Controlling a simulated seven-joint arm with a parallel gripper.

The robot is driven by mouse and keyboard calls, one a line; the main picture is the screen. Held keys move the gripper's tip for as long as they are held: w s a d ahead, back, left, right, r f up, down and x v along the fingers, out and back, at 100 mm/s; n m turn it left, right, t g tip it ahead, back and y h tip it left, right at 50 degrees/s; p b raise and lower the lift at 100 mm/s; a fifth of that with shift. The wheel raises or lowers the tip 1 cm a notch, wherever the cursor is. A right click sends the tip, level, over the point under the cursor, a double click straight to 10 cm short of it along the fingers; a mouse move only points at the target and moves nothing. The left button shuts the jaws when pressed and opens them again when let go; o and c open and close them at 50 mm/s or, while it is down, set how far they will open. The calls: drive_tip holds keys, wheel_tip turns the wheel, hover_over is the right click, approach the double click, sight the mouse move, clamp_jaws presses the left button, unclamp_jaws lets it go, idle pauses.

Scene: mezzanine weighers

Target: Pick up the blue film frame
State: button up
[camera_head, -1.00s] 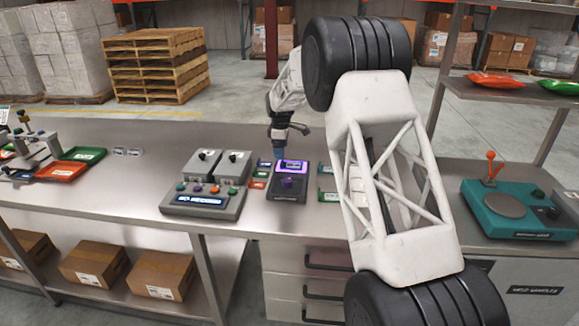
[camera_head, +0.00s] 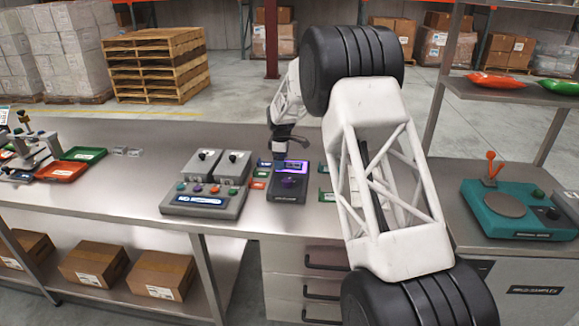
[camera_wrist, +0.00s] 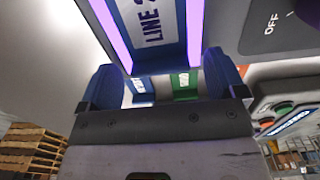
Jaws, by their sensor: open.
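My gripper (camera_head: 283,157) is low over the far edge of a dark counter unit with a purple-lit window (camera_head: 290,166). In the wrist view my gripper (camera_wrist: 162,72) shows two blue fingers, spread apart with nothing clearly held. A small blue piece with a white label (camera_wrist: 139,88) shows between them, beside a green one (camera_wrist: 184,84). A blue card (camera_head: 264,163) lies left of the lit unit in the head view. A blue panel marked "LINE 2" (camera_wrist: 152,22) shows between the purple strips. I cannot tell which blue thing is the film frame.
A grey twin-knob control box (camera_head: 205,200) stands left of the lit unit. Green pieces (camera_head: 326,196) lie to its right, partly behind my arm. A teal weigher (camera_head: 515,210) stands far right.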

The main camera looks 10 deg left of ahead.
drive_tip(key=shift+c, duration=0.4)
drive_tip(key=c, duration=1)
drive_tip(key=shift+r, duration=0.1)
drive_tip(key=shift+r, duration=1.75)
drive_tip(key=s+d, duration=0.1)
drive_tip(key=s, duration=0.4)
drive_tip(key=s+d, duration=0.2)
drive_tip(key=s, duration=0.3)
drive_tip(key=s+d+r, duration=0.1)
drive_tip(key=s+d, duration=0.1)
drive_tip(key=s, duration=0.3)
drive_tip(key=shift+d+r, duration=0.1)
drive_tip(key=shift+d, duration=0.05)
